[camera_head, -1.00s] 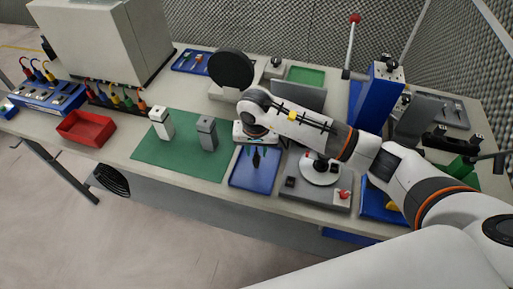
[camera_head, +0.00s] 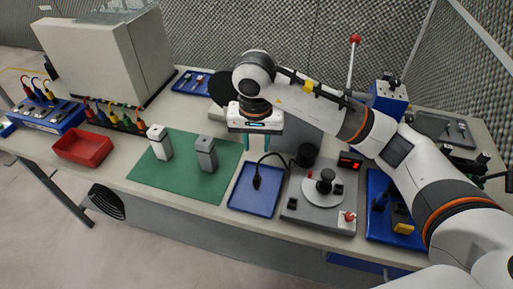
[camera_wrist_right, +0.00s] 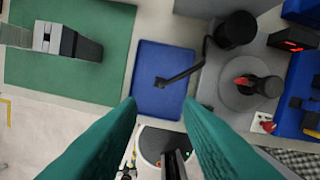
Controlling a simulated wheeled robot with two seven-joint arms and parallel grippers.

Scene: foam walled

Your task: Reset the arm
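My right gripper (camera_head: 259,145) hangs above the bench, just behind the blue tray (camera_head: 243,201) in the head view. Its teal fingers are apart with nothing between them; they also show in the wrist view (camera_wrist_right: 160,108). A black plug on a cable (camera_head: 257,181) lies in the blue tray, below and apart from the fingers, and also shows in the wrist view (camera_wrist_right: 161,83). Its cable runs toward the grey device with a round plate and knob (camera_head: 294,208). My left gripper is not in view.
A green mat (camera_head: 183,185) holds a white block (camera_head: 160,145) and a grey block (camera_head: 206,157). A red bin (camera_head: 83,149) is at the left. Another blue tray (camera_head: 378,228) sits below my right forearm. A red-knobbed lever (camera_head: 351,62) stands behind the arm.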

